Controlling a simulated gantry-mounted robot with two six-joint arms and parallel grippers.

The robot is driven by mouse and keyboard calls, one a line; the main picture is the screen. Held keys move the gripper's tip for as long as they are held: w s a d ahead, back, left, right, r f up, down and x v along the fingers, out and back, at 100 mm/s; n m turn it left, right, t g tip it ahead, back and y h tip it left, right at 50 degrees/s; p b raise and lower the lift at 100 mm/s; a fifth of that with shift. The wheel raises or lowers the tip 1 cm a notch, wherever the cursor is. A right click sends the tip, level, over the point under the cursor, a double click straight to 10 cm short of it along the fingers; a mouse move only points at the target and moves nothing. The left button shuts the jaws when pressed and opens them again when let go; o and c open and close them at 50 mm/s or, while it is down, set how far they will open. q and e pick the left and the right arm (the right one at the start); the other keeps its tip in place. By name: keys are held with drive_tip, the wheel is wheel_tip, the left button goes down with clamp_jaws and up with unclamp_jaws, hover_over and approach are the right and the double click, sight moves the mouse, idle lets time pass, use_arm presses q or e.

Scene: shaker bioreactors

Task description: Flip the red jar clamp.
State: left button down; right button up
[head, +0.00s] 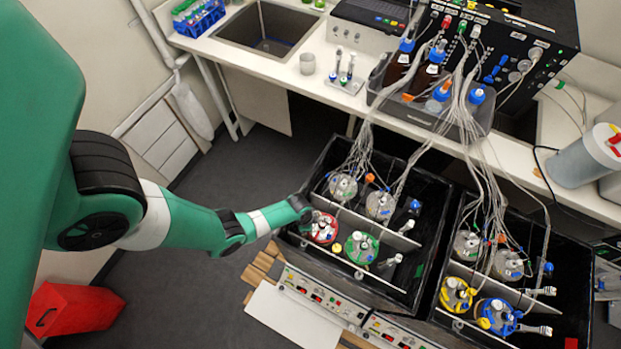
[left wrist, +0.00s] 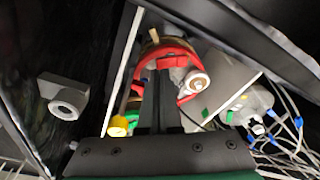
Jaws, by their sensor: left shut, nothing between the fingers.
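The jar with the red lid ring (head: 322,228) stands in the left black shaker box, front left among the jars. It also shows in the left wrist view (left wrist: 182,50), where its red ring lies behind my fingers. I cannot clearly make out its clamp. My left gripper (head: 305,210) reaches in from the left at the box's left edge, close to the red jar. In the left wrist view my left gripper (left wrist: 158,78) is shut and empty, its dark fingers overlapping the red ring. I cannot tell whether they touch it. My right gripper is not in view.
A green-ringed jar (head: 361,248) stands right beside the red one, with clear-lidded jars and tubing behind. A second shaker box holds yellow (head: 457,294) and blue (head: 497,316) jars. A grey knobbed fitting (left wrist: 65,97) sits on the dark surface at left.

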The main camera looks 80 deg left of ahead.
use_arm(q)
drive_tip(key=shift+f+b, duration=0.95)
drive_tip(key=shift+f, duration=0.05)
idle(0.8)
wheel_tip(320, 180, up, 7)
drive_tip(key=p, duration=0.7)
drive_tip(key=shift+r, duration=0.15)
idle(0.4)
